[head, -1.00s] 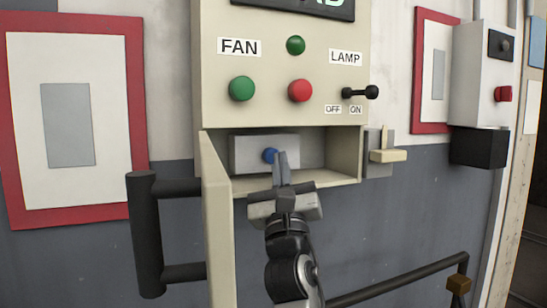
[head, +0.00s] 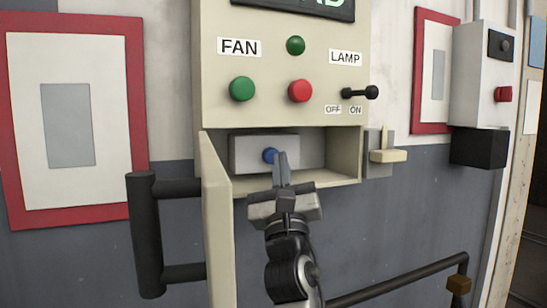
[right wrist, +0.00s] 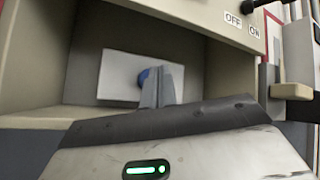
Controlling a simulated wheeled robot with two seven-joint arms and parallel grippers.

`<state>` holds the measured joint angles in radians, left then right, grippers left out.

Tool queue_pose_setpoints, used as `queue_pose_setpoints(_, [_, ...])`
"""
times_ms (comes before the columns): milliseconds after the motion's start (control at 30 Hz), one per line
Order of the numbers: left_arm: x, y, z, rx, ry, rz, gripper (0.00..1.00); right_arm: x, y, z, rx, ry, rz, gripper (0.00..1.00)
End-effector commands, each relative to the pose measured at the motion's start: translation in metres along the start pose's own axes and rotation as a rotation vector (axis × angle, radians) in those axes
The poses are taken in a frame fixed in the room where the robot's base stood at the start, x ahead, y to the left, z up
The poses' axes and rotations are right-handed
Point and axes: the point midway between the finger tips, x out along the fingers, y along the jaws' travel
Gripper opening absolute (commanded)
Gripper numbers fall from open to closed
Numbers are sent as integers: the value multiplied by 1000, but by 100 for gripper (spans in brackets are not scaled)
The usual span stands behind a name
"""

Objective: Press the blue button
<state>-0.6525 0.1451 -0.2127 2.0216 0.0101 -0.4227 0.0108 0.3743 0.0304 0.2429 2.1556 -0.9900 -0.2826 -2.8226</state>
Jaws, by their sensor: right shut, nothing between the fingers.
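The blue button (head: 270,155) sits on a light grey box (head: 245,153) inside the open compartment below the fan and lamp panel. In the right wrist view the blue button (right wrist: 144,78) is partly hidden by the fingers. My right gripper (head: 282,158) is shut and empty, its fingertips right at the button's right edge in the picture. I cannot tell whether the tips touch the button. My left gripper is not in view.
The compartment's door (head: 216,220) stands open on the left, with a black handle (head: 147,235) beside it. Above are a green button (head: 242,88), a red button (head: 300,91) and a lamp switch (head: 360,92). A beige latch (head: 388,155) juts out at the right.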

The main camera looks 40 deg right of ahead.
Motion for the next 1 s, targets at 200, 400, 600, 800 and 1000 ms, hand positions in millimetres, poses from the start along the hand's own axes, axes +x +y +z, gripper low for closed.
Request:
queue_pose_setpoints(200, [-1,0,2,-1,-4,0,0,0,0,0,0,0,0,0])
queue_pose_setpoints(400, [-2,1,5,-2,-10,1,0,0,0,0,0,0,0,0])
queue_pose_setpoints(600, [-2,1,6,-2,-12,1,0,1,0,0,0,0,0,0])
queue_pose_setpoints(800, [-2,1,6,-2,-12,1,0,5,4,-4,0,0,0,0])
queue_pose_setpoints(1000, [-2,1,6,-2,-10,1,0,6,4,-4,0,0,0,0])
